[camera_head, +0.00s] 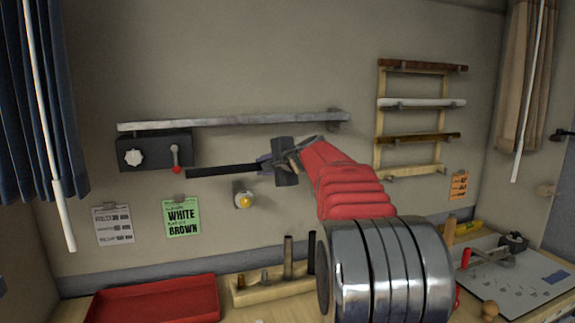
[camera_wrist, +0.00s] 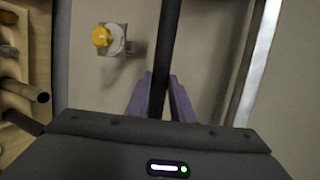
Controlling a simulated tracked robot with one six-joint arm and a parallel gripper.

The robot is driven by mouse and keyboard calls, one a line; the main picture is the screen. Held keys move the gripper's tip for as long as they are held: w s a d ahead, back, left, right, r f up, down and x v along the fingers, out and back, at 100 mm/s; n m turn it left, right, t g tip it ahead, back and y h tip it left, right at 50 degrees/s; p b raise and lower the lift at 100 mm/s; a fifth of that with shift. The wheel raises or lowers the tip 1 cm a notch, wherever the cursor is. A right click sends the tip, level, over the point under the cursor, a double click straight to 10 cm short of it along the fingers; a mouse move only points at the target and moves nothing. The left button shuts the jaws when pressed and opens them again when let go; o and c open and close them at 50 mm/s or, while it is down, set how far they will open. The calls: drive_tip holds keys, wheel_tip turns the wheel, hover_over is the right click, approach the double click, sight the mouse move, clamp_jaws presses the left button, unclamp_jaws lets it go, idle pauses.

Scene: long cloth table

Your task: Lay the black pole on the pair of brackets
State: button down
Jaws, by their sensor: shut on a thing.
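The black pole (camera_head: 222,171) is held roughly level in front of the wall, its free end pointing left. My gripper (camera_head: 266,164) is shut on it near its right part. In the wrist view the black pole (camera_wrist: 167,45) runs up the picture between the purple fingers (camera_wrist: 163,100). A wooden rack (camera_head: 379,120) hangs on the wall to the right, apart from the pole. Its bottom rail (camera_head: 418,172) has small grey brackets and bears no pole. The pole's right end is hidden behind my gripper.
A long grey shelf (camera_head: 235,121) runs above the pole. A black switch box (camera_head: 150,150) and a yellow knob (camera_head: 244,200) are close to it. The rack's upper levels bear a brown pole (camera_head: 425,66), a white pole (camera_head: 425,103) and another brown pole (camera_head: 420,138). A red tray (camera_head: 150,300) lies below.

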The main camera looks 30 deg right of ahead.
drive_tip(key=shift+m+t+h, duration=0.5)
drive_tip(key=shift+h, duration=0.4)
drive_tip(key=d, duration=1)
drive_tip(key=shift+w+f, duration=0.35)
drive_tip(key=shift+f, duration=0.1)
wheel_tip(320, 180, down, 8)
drive_tip(key=shift+s, duration=0.1)
drive_tip(key=c, duration=1.5)
unclamp_jaws()
drive_tip(key=shift+f, duration=0.1)
drive_tip(key=shift+o, duration=0.2)
